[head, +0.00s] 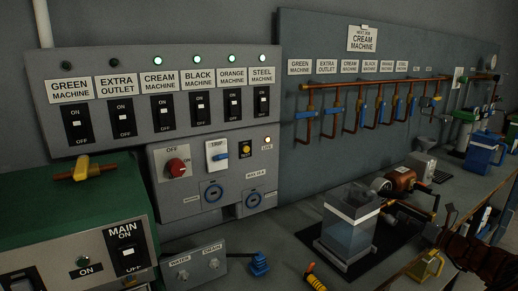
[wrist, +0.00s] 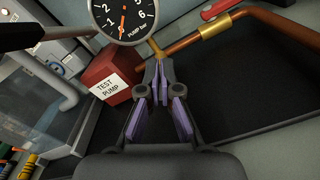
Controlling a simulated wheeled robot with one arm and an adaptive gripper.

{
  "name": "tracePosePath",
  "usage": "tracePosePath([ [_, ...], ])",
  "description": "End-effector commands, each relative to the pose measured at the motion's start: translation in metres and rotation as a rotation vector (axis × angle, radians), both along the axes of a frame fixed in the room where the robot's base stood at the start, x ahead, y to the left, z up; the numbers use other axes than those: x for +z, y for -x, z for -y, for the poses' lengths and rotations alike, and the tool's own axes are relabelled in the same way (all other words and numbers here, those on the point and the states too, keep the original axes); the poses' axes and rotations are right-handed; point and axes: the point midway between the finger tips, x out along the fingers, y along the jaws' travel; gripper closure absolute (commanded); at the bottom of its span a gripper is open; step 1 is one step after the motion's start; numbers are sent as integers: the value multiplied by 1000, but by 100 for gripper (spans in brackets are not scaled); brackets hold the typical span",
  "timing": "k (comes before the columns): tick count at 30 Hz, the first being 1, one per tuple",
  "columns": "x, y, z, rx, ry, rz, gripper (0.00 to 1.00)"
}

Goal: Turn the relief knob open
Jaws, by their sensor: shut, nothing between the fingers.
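In the wrist view my gripper (wrist: 160,72) is shut and empty, its purple-padded fingers meeting at the tips. The tips overlap the brass stem under a round pressure gauge (wrist: 124,14) marked PUMP bar. I cannot tell whether they touch it. A red box (wrist: 112,75) labelled TEST PUMP stands just left of the tips. I cannot make out a relief knob; it may be hidden behind my fingers.
A copper pipe (wrist: 238,22) with a brass collar runs right from the fingertips. A dark lever (wrist: 30,35) reaches in from the left. In the head view, a clear tank (head: 348,232) stands on the bench, with a switch panel (head: 165,98) on the wall.

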Motion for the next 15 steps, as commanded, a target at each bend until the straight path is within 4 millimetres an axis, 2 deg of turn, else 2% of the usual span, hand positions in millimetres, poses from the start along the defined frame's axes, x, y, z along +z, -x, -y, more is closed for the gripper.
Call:
tracePosePath([
  [3, -4, 0, -1, 4, 1, -7, 100],
  [15, 6, -2, 2, 3, 2, -3, 100],
])
